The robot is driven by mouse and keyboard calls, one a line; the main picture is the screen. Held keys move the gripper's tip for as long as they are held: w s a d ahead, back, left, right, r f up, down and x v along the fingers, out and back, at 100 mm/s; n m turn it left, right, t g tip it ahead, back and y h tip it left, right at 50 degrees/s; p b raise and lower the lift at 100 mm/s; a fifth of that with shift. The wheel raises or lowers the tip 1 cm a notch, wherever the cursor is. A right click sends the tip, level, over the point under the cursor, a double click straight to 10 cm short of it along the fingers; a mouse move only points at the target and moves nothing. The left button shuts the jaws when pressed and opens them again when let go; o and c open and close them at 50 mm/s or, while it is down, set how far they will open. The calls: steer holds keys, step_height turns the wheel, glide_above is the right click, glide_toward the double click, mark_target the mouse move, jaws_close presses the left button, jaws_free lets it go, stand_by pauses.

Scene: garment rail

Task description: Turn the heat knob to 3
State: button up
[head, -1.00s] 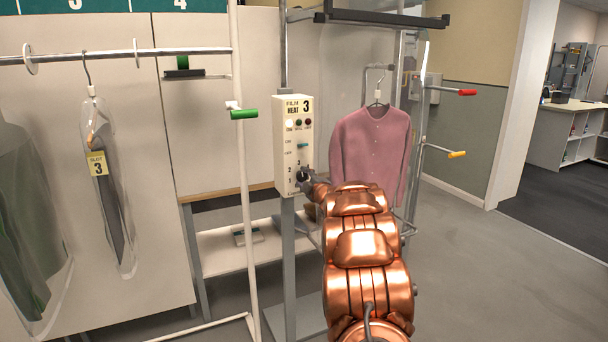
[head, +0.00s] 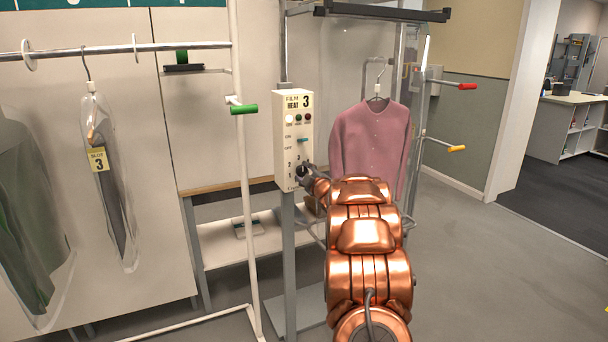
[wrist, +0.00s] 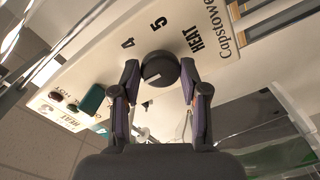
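The heat knob (wrist: 160,68) is round and dark with a short white mark, on the pale control box (head: 285,125). In the wrist view the fingers of my gripper (wrist: 160,72) lie on its two sides, the tips seeming to touch its rim. The printed 4 and 5 show beside the knob; the 3 is not clear there. In the head view my gripper (head: 305,176) is at the knob and covers most of it; a 2 and a 3 show around it. I cannot tell which number the mark faces. A card (head: 299,102) on the box reads FILM HEAT 3.
A pink cardigan (head: 370,145) hangs behind my arm. A rail (head: 110,48) with bagged garments, one tagged 3 (head: 98,160), is on the left. Green (head: 243,109), red (head: 467,86) and yellow (head: 457,148) ended bars stick out nearby.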

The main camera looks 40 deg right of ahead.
steer(key=o, duration=0.4)
steer(key=shift+c, duration=0.2)
steer(key=v, duration=1.2)
stand_by(0.4)
